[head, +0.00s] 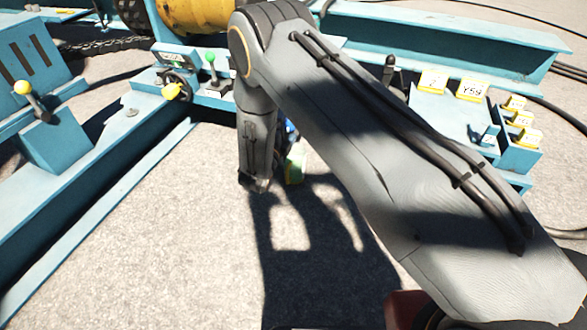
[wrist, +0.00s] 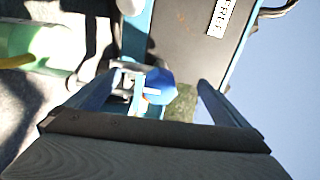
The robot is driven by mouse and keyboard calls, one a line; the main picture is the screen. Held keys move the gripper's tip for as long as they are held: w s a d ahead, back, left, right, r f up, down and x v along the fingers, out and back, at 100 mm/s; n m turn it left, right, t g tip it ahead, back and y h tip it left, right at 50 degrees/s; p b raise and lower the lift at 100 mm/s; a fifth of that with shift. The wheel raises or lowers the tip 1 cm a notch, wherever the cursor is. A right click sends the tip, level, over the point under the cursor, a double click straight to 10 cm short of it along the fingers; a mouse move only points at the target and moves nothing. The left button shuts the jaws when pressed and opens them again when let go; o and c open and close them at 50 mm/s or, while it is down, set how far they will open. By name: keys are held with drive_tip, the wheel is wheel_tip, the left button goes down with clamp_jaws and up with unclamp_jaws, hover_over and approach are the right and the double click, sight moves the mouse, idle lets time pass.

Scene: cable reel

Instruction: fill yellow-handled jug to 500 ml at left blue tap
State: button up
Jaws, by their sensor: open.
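A blue tap knob (wrist: 158,88) with a white mark shows in the wrist view, between the two fingers of my gripper (wrist: 156,82). My gripper is open, and I cannot tell whether either finger touches the knob. A pale green, see-through jug (wrist: 45,45) with a yellow handle (wrist: 15,62) lies at the left edge of the wrist view, cut off by the frame and apart from my fingers. In the head view my arm hides most of this spot. Only a sliver of blue (head: 289,128) and a green-yellow piece (head: 294,166), probably the jug, show beside it. The water level cannot be seen.
A blue steel frame with a yellow-knobbed lever (head: 38,100) stands at the left. A green-knobbed lever (head: 211,68) and a yellow drum (head: 198,14) are behind. Yellow-labelled blocks (head: 472,90) sit at the right. Bare concrete (head: 160,240) is open in front.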

drive_tip(key=shift+p+v, duration=1.25)
drive_tip(key=shift+v, duration=1.7)
